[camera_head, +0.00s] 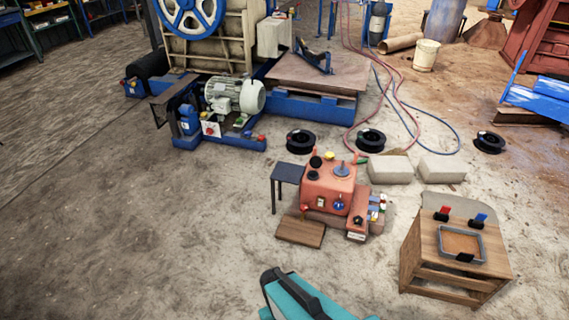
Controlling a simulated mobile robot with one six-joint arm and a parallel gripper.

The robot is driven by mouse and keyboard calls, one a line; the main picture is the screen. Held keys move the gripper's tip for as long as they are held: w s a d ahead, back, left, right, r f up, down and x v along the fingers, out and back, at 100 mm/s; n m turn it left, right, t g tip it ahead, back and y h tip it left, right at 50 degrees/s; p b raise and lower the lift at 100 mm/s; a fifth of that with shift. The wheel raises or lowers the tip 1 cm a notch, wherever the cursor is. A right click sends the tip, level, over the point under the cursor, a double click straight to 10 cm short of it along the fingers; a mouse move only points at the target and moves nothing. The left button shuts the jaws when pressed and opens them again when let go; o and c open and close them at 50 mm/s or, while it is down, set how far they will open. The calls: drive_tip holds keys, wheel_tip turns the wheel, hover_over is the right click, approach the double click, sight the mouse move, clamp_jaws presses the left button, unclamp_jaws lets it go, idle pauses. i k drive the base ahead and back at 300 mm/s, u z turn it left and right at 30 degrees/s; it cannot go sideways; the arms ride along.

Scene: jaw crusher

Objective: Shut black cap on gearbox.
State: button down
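The orange-red gearbox (325,187) stands on the ground right of the middle. A black round cap (315,161) shows at the left of its top, with a small dark piece just above it. The view is too small to tell how far the cap stands open. A blue-grey disc (341,169) and a small yellow part are also on the top. My gripper cannot be made out in this view.
A small dark table (288,173) stands left of the gearbox, and a wooden board (300,231) lies in front. A wooden stand with a tray (459,243) is at right. Pale blocks (391,170) lie behind. The left floor is clear.

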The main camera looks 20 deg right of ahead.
sight(315, 162)
drive_tip(key=z, duration=0.1)
drive_tip(key=k, duration=0.2)
drive_tip(key=u, duration=0.35)
drive_tip(key=i, duration=3.5)
drive_tip(key=z, duration=0.1)
